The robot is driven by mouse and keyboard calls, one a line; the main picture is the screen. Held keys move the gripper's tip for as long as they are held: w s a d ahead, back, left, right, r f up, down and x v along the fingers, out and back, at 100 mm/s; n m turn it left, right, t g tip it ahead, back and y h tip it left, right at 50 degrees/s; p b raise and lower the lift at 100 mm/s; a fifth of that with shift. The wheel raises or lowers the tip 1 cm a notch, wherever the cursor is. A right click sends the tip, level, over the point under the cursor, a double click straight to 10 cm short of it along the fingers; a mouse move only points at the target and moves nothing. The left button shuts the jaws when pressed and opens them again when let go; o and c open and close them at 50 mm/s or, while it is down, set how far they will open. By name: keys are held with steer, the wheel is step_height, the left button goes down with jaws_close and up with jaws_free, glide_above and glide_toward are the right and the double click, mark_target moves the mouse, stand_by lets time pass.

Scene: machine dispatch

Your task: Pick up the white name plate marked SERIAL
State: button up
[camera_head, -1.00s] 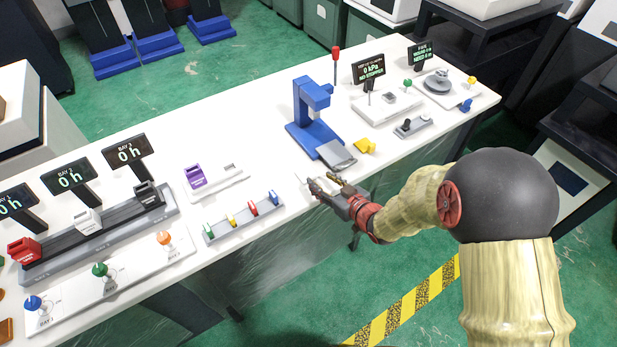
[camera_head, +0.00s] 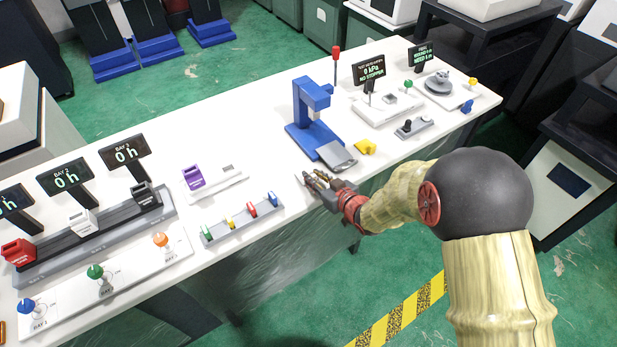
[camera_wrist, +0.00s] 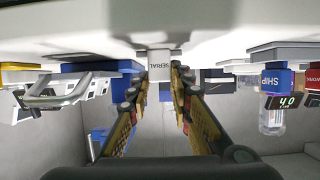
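The white name plate marked SERIAL (camera_wrist: 165,66) shows in the wrist view, straight ahead at the tabletop's edge. My gripper (camera_wrist: 153,84) is open, with one finger on each side of the gap facing the plate. The right finger overlaps the plate's right edge in the picture; I cannot tell whether it touches. In the head view my gripper (camera_head: 310,180) is low at the table's front edge, in front of the blue press. The plate is hard to make out there, white against the white top.
On the white table (camera_head: 275,160), the blue press (camera_head: 315,125) and a yellow block (camera_head: 366,147) stand just beyond my gripper. A rack of small coloured pieces (camera_head: 241,219) lies to the left. A grey handle (camera_wrist: 60,95) and a blue SHIP block (camera_wrist: 275,80) flank the plate in the wrist view.

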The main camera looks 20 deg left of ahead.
jaws_close()
